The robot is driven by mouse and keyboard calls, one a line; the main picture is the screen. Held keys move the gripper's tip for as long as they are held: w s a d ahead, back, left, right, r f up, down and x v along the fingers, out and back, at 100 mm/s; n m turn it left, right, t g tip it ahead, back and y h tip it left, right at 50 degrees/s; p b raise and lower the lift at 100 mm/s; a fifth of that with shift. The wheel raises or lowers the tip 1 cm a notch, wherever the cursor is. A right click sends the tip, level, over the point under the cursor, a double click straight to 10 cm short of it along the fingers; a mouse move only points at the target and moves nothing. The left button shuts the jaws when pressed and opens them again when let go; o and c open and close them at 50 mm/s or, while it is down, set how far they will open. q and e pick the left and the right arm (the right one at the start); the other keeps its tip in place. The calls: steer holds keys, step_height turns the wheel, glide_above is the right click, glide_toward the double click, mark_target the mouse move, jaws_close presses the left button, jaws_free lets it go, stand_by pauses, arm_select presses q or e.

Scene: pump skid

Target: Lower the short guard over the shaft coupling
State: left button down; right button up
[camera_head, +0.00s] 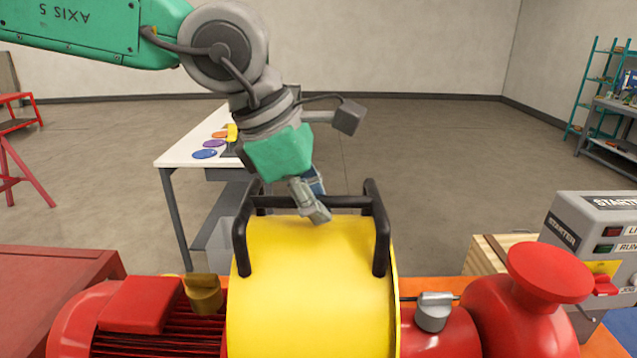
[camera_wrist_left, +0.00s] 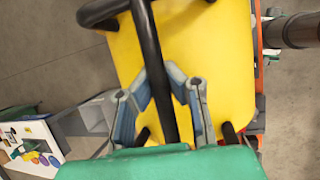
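The short guard is a yellow curved cover (camera_head: 312,290) with a black bar handle (camera_head: 382,235) on top. It stands between the red motor and the red pump. The guard's lower edge and the shaft coupling are hidden. My left gripper (camera_head: 314,203) is at the middle of the handle's crossbar. In the left wrist view, its fingers (camera_wrist_left: 162,72) lie on both sides of the black bar (camera_wrist_left: 150,40) and close in on it, with the yellow guard (camera_wrist_left: 215,55) beyond. The head view does not show whether the guard rests on the skid. My right gripper is not seen.
The red motor (camera_head: 135,305) is left of the guard; the red pump (camera_head: 520,310) is right. A grey starter box (camera_head: 597,235) and a wooden crate (camera_head: 490,252) stand at right. A white table (camera_head: 185,150) with coloured discs is behind.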

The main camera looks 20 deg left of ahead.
mark_target(288, 242)
arm_select(q)
step_height(288, 242, down, 11)
steer(key=b, duration=0.4)
stand_by(0.4)
steer(key=shift+s+f, duration=0.15)
steer(key=shift+f, duration=0.45)
stand_by(0.7)
steer(key=c, duration=1.6)
jaws_free()
steer(key=shift+c, duration=0.2)
steer(key=v, duration=1.1)
steer(key=shift+s+a+r, duration=0.15)
steer(key=shift+r, duration=0.2)
